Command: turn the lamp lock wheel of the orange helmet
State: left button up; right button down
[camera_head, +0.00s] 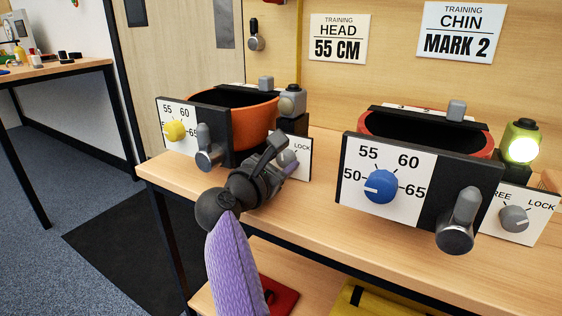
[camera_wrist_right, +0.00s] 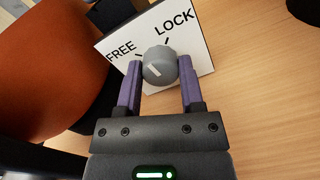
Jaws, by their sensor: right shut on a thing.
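The orange helmet (camera_head: 255,122) stands upside down on the bench at the left, behind a dial panel with a yellow knob (camera_head: 174,131). Its grey lamp lock wheel (camera_head: 287,158) sits on a small white FREE/LOCK plate (camera_head: 304,146) to the right. My left gripper is not in view.
A red helmet (camera_head: 430,133) with a blue knob (camera_head: 381,186), a lit green lamp (camera_head: 522,142) and its own lock wheel (camera_head: 513,218) stands to the right. Signs hang on the wall behind. A yellow item and a red item lie below the bench.

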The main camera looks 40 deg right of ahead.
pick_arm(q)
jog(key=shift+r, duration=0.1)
pick_arm(e)
jog(key=n+p, duration=0.3)
jog(key=shift+r, duration=0.15)
jog(key=n+p, duration=0.1)
jog(key=n, duration=0.1)
jog(key=shift+n, duration=0.3)
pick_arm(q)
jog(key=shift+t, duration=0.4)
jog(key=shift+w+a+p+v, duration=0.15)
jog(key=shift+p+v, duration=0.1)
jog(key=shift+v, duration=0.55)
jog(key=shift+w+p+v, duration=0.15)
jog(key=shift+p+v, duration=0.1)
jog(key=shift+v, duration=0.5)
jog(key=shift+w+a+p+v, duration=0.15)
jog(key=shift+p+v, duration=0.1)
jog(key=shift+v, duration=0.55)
pick_arm(e)
jog(key=shift+n, duration=1.1)
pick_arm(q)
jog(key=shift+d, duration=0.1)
pick_arm(e)
jog(key=shift+f, duration=0.2)
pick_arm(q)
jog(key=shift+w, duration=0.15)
